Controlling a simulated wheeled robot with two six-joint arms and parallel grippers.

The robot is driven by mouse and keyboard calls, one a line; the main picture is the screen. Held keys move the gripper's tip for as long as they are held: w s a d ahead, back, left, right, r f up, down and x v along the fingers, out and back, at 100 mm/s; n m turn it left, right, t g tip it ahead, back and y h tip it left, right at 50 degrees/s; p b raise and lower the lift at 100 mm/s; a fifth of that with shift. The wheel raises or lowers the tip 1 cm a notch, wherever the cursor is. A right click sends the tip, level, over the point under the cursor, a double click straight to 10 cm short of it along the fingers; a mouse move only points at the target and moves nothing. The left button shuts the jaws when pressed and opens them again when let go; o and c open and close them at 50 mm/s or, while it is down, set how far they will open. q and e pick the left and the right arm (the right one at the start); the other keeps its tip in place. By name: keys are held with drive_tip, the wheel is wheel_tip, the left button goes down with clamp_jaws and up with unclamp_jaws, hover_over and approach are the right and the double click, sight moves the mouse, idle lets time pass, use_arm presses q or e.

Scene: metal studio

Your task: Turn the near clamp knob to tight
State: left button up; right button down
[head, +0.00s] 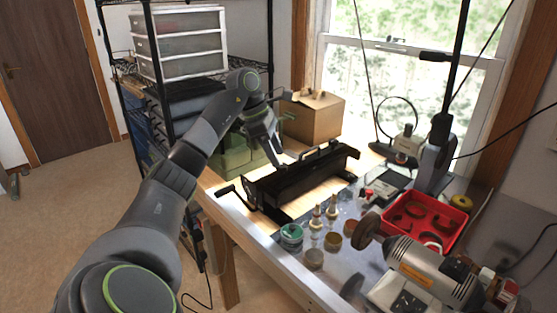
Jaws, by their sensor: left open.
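A long black bench tool (305,182) lies slantwise on the wooden worktable, with a crank handle (229,190) at its near left end and a bar along its far side. I cannot clearly pick out the near clamp knob or how far it is turned; the parts on the tool are small and dark. My left gripper (277,152) is open, pointing down just behind the left part of the tool. It looks empty, and I cannot tell whether it touches anything. My right gripper is not in view.
Green boxes (238,153) and a cardboard box (313,115) stand behind the tool. Small jars and brass fittings (316,218) stand in front of it. A red tray (460,222), a grinder (425,273) and a black lamp post (439,140) crowd the right side.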

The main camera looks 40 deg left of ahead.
use_arm(q)
drive_tip(key=p+v, duration=0.8)
drive_tip(key=v, duration=0.6)
drive_tip(key=shift+r, duration=0.4)
drive_tip(key=shift+f, duration=0.1)
